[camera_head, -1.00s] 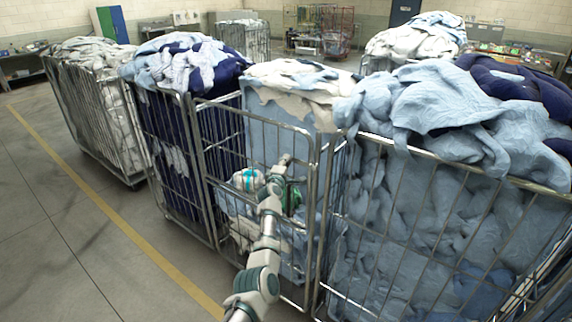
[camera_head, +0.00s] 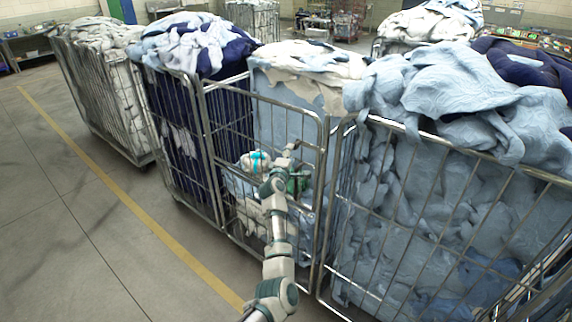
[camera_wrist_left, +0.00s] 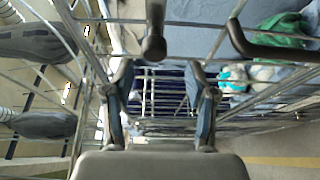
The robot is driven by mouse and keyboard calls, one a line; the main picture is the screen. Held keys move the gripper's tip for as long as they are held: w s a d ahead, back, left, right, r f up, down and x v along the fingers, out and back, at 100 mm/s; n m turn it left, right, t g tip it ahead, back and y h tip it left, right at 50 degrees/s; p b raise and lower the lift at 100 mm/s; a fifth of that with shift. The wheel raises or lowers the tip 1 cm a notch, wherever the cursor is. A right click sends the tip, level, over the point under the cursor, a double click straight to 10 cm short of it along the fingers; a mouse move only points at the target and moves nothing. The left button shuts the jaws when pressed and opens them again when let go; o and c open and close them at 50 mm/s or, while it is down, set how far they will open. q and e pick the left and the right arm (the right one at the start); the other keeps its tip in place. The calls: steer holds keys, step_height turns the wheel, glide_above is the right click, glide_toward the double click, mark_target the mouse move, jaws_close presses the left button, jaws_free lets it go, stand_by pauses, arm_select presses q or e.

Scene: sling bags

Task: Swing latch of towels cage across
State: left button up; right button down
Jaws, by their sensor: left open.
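A wire cage door (camera_head: 262,122) stands in the middle of the head view, in front of a cage holding white, teal and green textiles. My left gripper (camera_head: 290,155) is at this door, left of its right-hand post; its fingers are small and partly unclear there. In the left wrist view the left gripper (camera_wrist_left: 160,68) has its two fingers spread, with nothing held between them. A dark rounded rod (camera_wrist_left: 153,45) sticks down just beyond the fingertips, near their middle. A dark curved bar (camera_wrist_left: 240,40) is to its right. I cannot tell which is the latch. My right gripper is out of view.
A cage of light blue linen (camera_head: 400,220) stands close on the right. A cage with dark blue linen (camera_head: 180,130) and one with white linen (camera_head: 110,95) stand on the left. Grey floor with a yellow line (camera_head: 130,205) is free at front left.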

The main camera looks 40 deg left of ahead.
arm_select(q)
steer(key=v, duration=0.6)
steer(key=shift+f, duration=0.1)
stand_by(0.3)
